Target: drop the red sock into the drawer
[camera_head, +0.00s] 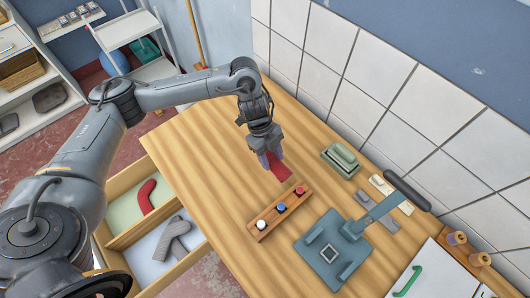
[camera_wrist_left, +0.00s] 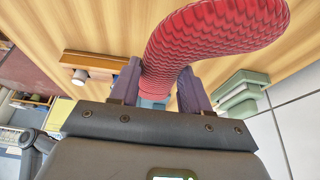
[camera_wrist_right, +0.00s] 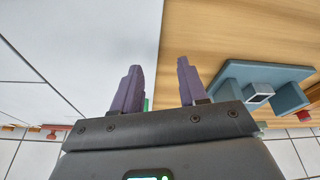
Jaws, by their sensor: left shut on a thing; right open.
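My left gripper (camera_head: 268,158) is shut on a red sock (camera_head: 279,169) over the back of the wooden table. In the left wrist view the ribbed red sock (camera_wrist_left: 215,38) passes between the purple fingers of the left gripper (camera_wrist_left: 158,85). The open drawer (camera_head: 112,242) stands out at the table's left front, with two compartments. Another red sock (camera_head: 146,196) lies in its green compartment, and grey socks (camera_head: 172,238) lie in its pale blue compartment. My right gripper (camera_wrist_right: 156,82) is open and empty in the right wrist view; the head view does not show it.
A wooden block with coloured buttons (camera_head: 262,226) sits on the table (camera_head: 205,165) near the held sock. A blue-grey press (camera_head: 330,255) and green stacked boxes (camera_head: 341,160) stand to its right. A tiled wall (camera_head: 345,80) bounds the back. The table's left part is clear.

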